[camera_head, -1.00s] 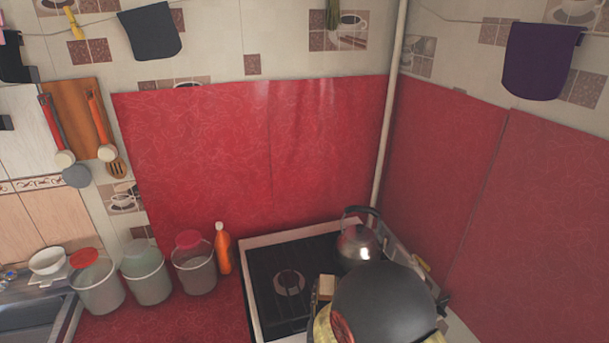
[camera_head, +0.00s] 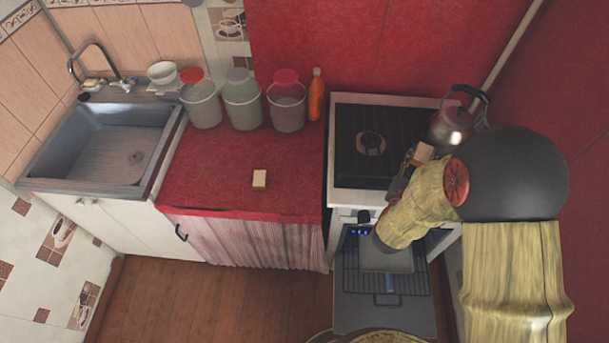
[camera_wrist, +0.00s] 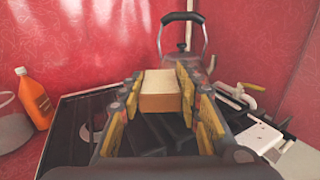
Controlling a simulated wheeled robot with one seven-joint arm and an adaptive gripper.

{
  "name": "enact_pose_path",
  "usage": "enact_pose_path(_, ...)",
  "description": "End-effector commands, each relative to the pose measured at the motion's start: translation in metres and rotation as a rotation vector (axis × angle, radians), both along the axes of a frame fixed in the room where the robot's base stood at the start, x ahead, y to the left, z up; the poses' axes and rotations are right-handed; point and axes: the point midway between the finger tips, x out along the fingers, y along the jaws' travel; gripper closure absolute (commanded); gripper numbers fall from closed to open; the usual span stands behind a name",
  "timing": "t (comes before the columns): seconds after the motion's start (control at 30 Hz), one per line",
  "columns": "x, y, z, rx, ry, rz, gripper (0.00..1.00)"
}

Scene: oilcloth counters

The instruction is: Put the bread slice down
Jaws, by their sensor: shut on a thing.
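A bread slice (camera_wrist: 160,92), tan with a pale top, sits between the fingers of my gripper (camera_wrist: 158,98) in the wrist view. The gripper is shut on it. In the head view the held bread slice (camera_head: 424,152) shows beside my gripper (camera_head: 412,165), above the right part of the stove (camera_head: 345,181). A second pale, bread-like block (camera_head: 259,179) lies on the red counter (camera_head: 215,180), left of the stove. My forearm hides part of the stove's front and right side.
A kettle (camera_head: 452,125) stands at the stove's back right, close to my gripper. Several lidded buckets and an orange bottle (camera_head: 316,95) line the counter's back. A sink (camera_head: 105,150) is at left. The counter's front is mostly clear. The oven door (camera_head: 385,306) hangs open.

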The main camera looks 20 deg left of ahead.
Motion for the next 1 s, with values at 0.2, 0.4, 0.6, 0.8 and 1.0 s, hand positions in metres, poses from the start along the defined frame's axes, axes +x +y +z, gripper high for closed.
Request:
enact_pose_path(0.2,-0.030,0.100,-0.041,-0.002,0.004,0.171,0.83)
enact_pose_path(0.4,-0.071,0.179,-0.074,-0.003,0.003,0.303,0.83)
enact_pose_path(0.6,-0.122,0.245,-0.105,-0.003,0.003,0.420,0.83)
enact_pose_path(0.8,-0.169,0.288,-0.129,-0.003,0.001,0.498,0.83)
enact_pose_path(1.0,-0.191,0.303,-0.138,0.000,-0.001,0.513,0.83)
